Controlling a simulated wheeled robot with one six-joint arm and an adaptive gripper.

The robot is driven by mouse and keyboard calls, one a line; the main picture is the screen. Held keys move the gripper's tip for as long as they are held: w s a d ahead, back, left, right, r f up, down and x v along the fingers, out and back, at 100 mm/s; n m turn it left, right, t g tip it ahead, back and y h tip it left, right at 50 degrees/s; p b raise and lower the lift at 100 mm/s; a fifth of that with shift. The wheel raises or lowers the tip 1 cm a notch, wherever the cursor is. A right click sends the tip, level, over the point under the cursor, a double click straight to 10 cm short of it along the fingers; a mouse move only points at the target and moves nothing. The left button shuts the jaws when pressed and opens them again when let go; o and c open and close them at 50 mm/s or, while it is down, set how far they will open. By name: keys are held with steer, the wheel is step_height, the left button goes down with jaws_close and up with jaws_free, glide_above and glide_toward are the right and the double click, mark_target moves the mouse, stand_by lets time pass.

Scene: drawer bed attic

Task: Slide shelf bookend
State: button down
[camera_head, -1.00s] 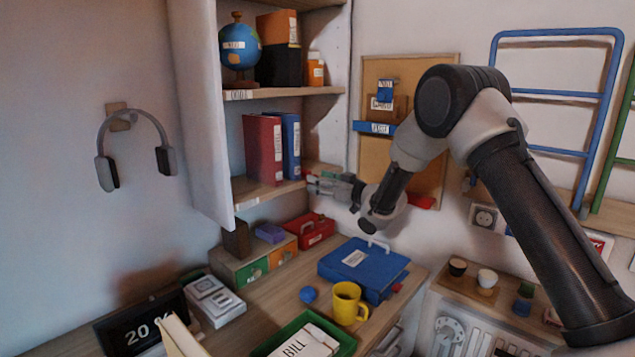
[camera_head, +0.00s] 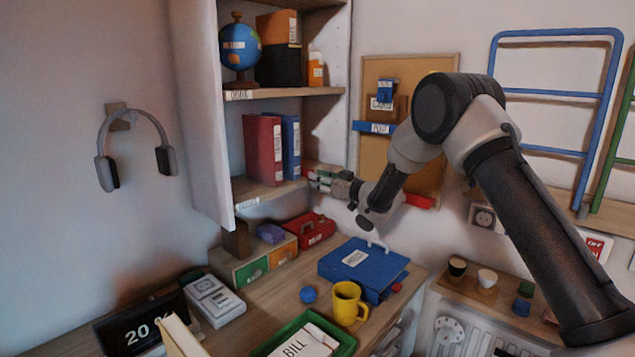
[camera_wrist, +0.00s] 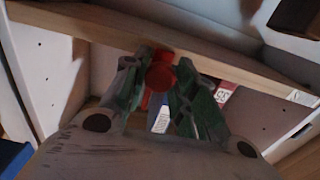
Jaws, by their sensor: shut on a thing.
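A red round knob (camera_wrist: 160,74), apparently part of the bookend, sits between my fingers at the shelf edge in the wrist view. The rest of the bookend is mostly hidden by my gripper. My gripper (camera_head: 314,178) is at the right end of the middle shelf (camera_head: 268,193), just right of the blue binder (camera_head: 291,146). A red binder (camera_head: 263,150) stands upright left of the blue one. In the wrist view my gripper (camera_wrist: 157,70) is shut on the red knob, with its fingers on either side. Any contact between bookend and binders is hidden.
The upper shelf (camera_head: 300,92) holds a globe (camera_head: 239,47) and boxes. A corkboard (camera_head: 433,175) hangs behind my arm.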

steer(key=w+d, duration=0.6)
steer(key=w, duration=0.2)
steer(key=shift+w+d, duration=0.25)
steer(key=shift+d, duration=0.05)
steer(key=c, duration=1.1)
jaws_free()
steer(key=v, duration=1.2)
